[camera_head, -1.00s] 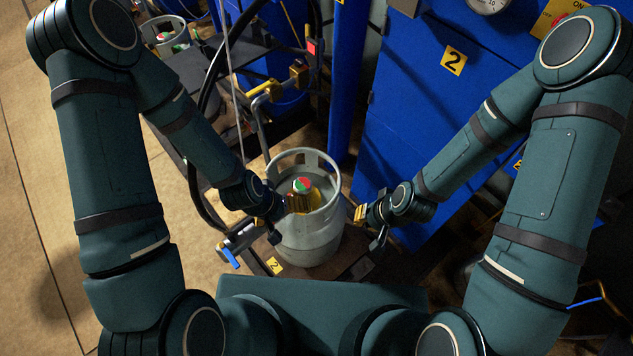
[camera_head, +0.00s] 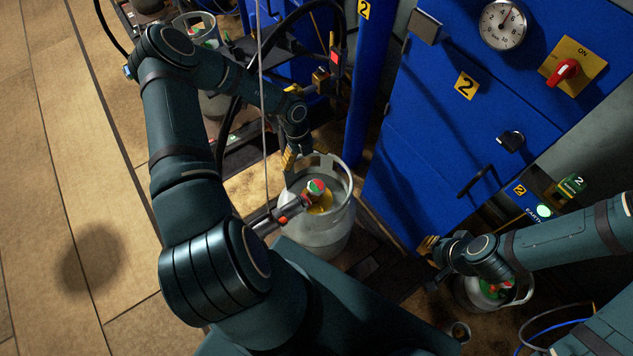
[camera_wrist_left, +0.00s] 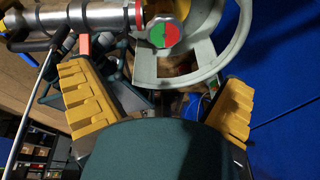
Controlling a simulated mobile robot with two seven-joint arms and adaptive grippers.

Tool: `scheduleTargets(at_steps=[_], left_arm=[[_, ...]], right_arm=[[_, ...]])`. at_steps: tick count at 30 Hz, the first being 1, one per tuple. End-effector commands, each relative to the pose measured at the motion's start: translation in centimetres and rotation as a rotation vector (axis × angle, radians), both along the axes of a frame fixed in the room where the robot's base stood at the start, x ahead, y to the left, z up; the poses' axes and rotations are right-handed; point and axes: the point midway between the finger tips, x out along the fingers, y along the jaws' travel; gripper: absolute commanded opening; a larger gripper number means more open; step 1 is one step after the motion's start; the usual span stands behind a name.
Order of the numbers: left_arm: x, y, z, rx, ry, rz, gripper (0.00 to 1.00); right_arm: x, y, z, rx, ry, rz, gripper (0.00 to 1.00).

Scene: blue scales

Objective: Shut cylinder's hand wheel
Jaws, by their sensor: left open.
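The grey gas cylinder (camera_head: 322,238) stands upright on the scale. Its hand wheel (camera_head: 317,186), with a red and green top, sits inside the open collar. A metal filling connector (camera_head: 285,219) reaches the valve from the left, just below the wheel. My left gripper (camera_head: 290,158) is at the collar's far left rim, apart from the wheel. In the left wrist view its yellow fingers (camera_wrist_left: 157,80) are spread and empty, with the hand wheel (camera_wrist_left: 163,33) beyond them. My right gripper (camera_head: 430,243) is to the right of the cylinder, small and dark; its jaw gap is unclear.
Another cylinder (camera_head: 488,293) with a similar wheel stands at the lower right, under my right arm. A blue cabinet (camera_head: 425,150) with a gauge (camera_head: 503,25) and red switch (camera_head: 563,72) is behind. A blue post (camera_head: 364,90) and hanging hoses are close to my left arm.

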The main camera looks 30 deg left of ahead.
Motion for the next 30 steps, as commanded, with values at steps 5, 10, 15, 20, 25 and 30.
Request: scheduleTargets(at_steps=[5,10,15,20,25,30], left_arm=[[0.3,0.9,0.8,-0.075,0.085,0.291,1.0],[0.3,0.6,0.1,-0.094,0.106,0.351,1.0],[0.1,-0.4,-2.5,-0.094,0.106,0.346,1.0],[-0.2,-1.6,-5.5,-0.094,0.106,0.345,1.0],[-0.4,-2.9,-8.4,-0.093,0.105,0.344,1.0],[-0.6,-3.7,-10.6,-0.092,0.103,0.343,1.0]], right_arm=[[0.0,0.0,0.6,0.0,0.001,-0.002,0.0],[-0.1,0.0,0.4,0.0,0.003,-0.001,0.0],[-0.3,0.0,-0.3,0.001,0.006,0.002,0.0],[-0.4,0.0,-0.9,0.002,0.01,0.006,0.0],[-0.7,0.1,-1.5,0.003,0.015,0.01,0.0],[-0.8,0.1,-2.0,0.004,0.017,0.012,0.0]])
